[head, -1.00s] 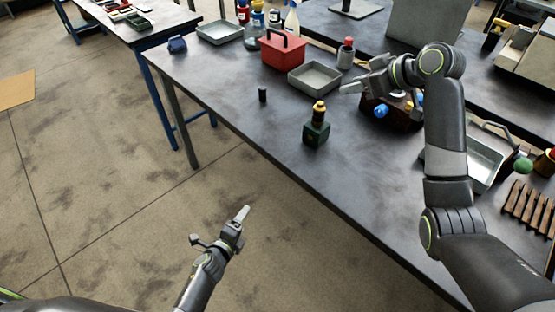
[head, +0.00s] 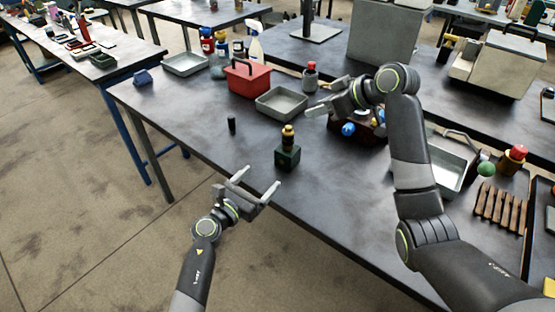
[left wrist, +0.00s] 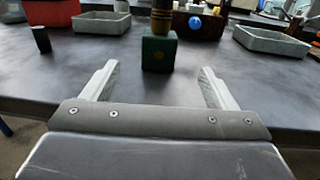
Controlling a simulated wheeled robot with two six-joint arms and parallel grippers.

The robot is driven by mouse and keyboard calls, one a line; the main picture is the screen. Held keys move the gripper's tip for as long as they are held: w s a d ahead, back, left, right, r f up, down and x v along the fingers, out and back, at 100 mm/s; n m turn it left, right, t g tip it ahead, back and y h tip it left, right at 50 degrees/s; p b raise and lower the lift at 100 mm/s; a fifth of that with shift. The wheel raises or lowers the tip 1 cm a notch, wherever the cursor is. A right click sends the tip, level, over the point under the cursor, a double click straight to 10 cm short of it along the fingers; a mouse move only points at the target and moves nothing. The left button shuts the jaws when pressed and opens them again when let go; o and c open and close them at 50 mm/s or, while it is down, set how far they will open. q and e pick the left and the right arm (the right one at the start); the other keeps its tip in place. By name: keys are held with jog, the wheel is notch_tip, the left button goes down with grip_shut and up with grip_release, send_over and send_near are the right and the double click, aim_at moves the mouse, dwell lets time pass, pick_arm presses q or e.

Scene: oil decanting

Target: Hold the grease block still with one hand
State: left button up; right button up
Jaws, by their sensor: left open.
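The grease block (head: 288,157) is a small dark green cube near the front edge of the dark workbench. A dark and brass-coloured fitting (head: 288,135) stands upright on its top. My left gripper (head: 261,179) is open and empty, just in front and to the left of the block. In the left wrist view the block (left wrist: 158,55) appears ahead, between the two spread fingers, with no visible contact. My right gripper (head: 328,97) is above the bench, behind and right of the block; its finger gap is unclear.
A small black cylinder (head: 231,125) stands left of the block. A grey tray (head: 281,103) and a red toolbox (head: 248,79) are behind it. A dark brown holder with a blue knob (head: 348,129) is behind right. The bench around the block is clear.

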aim_at(282, 157)
pick_arm(q)
jog(key=x, duration=1.4)
jog(key=shift+w+d, duration=0.15)
jog(key=shift+w, duration=0.25)
jog(key=c, duration=1.4)
jog(key=shift+o, duration=0.2)
